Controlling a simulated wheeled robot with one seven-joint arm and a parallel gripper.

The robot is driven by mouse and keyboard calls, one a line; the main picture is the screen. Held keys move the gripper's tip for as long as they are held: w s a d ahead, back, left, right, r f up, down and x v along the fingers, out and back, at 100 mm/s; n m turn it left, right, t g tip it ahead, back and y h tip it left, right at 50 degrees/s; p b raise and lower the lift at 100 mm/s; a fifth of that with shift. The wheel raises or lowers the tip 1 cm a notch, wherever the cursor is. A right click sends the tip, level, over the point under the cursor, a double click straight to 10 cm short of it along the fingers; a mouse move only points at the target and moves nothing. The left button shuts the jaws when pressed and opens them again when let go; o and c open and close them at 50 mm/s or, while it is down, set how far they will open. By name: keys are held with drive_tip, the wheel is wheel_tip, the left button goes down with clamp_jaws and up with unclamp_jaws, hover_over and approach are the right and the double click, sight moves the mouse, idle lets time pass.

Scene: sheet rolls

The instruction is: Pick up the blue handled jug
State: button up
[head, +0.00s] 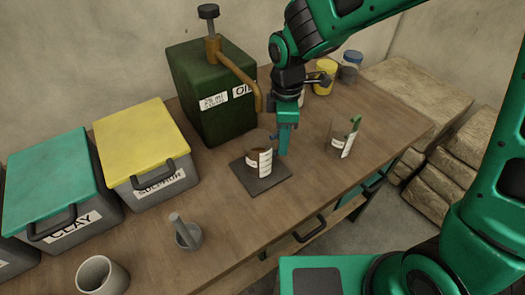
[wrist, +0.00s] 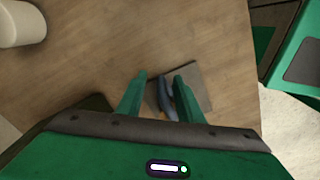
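The blue handled jug (head: 255,150) is a clear vessel with brown contents and a white label. It stands upright on a dark square mat (head: 270,188) in the head view. My gripper (head: 284,150) points down at the jug's right side, at its handle. In the wrist view my gripper (wrist: 160,82) has its two green fingers apart, with the blue handle (wrist: 167,100) between them and visible gaps beside it. The jug's body is hidden in the wrist view, and my fingers hide most of the handle in the head view.
A green-handled jug (head: 340,138) stands to the right. A dark green oil can (head: 205,100) with a spout stands close behind. Yellow-lidded (head: 140,140) and teal-lidded (head: 50,185) boxes, a mortar with pestle (head: 188,236) and a pale cup (head: 102,275) are left. Table around the mat is clear.

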drive_tip(key=shift+f, duration=0.2)
clamp_jaws()
drive_tip(key=shift+r, duration=0.1)
